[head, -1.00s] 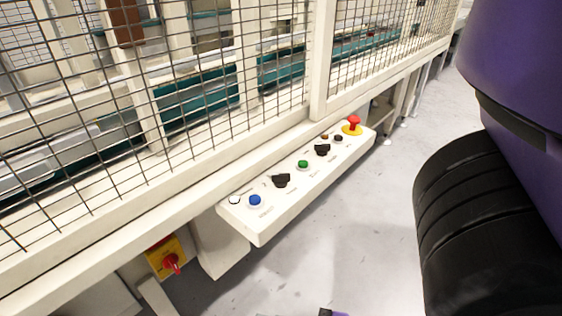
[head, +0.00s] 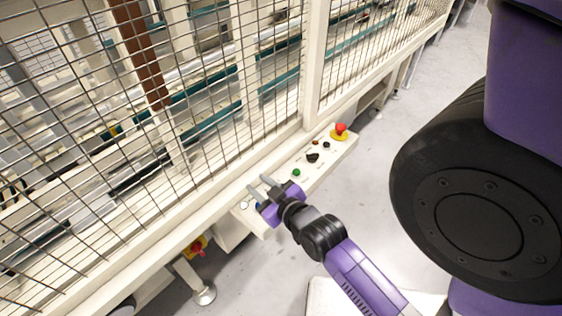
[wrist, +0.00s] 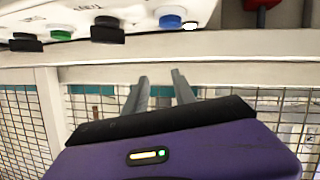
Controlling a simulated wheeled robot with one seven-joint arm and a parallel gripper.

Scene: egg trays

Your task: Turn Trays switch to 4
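A white control panel (head: 330,155) is fixed below the mesh fence. It carries a black rotary switch (head: 312,158), a green button (head: 296,173) and a blue button (head: 258,205). A second black switch (wrist: 107,31) shows in the wrist view between the green (wrist: 62,34) and blue (wrist: 171,18) buttons; my gripper hides it in the head view. The labels and switch positions are too small to read. My gripper (head: 259,185) is over the panel's left end, its fingers apart and empty. In the wrist view the fingers (wrist: 160,77) appear below the panel, not around either switch.
A red emergency stop (head: 341,128) on a yellow base is at the panel's far end. A red-and-yellow switch (head: 196,248) sits below the frame at left. The mesh fence (head: 200,110) stands directly behind the panel. Clear floor (head: 370,195) lies to the panel's right.

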